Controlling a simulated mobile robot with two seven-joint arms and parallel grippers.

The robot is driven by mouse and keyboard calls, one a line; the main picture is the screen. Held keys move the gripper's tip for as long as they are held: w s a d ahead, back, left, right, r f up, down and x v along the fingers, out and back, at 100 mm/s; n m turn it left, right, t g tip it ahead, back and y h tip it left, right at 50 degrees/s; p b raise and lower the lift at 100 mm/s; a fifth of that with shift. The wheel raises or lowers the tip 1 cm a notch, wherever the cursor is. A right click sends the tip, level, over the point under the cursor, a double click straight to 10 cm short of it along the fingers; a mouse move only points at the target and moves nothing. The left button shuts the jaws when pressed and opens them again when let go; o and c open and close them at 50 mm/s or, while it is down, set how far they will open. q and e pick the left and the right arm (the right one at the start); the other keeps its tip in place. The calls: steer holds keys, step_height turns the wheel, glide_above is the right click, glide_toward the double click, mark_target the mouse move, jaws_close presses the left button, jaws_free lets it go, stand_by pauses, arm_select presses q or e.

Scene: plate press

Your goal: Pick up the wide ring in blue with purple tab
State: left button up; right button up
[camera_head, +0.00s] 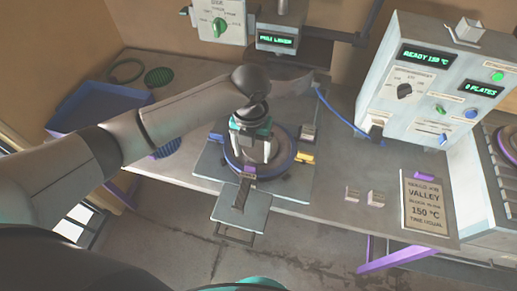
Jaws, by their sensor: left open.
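The wide blue ring (293,160) lies around a round plate on the press bed (210,165) in the middle of the table. Its purple tab (249,170) faces the front, just below my left gripper. My left gripper (252,155) is open and points down over the ring's area, with its fingers close above the plate and the tab. The gripper hides part of the ring's middle and back. I cannot tell whether the fingers touch anything. My right gripper is not in view.
A control box (425,85) with a blue cable stands at the right. A sign card (425,205) and two small blocks (375,198) lie near the front edge. A blue bin (95,105) stands left.

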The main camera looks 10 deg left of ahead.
mark_target(250, 165)
arm_select(q)
steer(key=shift+w+a+f, duration=0.1)
steer(key=shift+f, duration=1.15)
steer(key=shift+w+a+f, duration=0.1)
steer(key=shift+a+f, duration=0.05)
steer(key=shift+f, duration=1.05)
steer(key=shift+w+a+f, duration=0.1)
steer(key=shift+f, duration=1.15)
steer(key=shift+c, duration=0.4)
jaws_close()
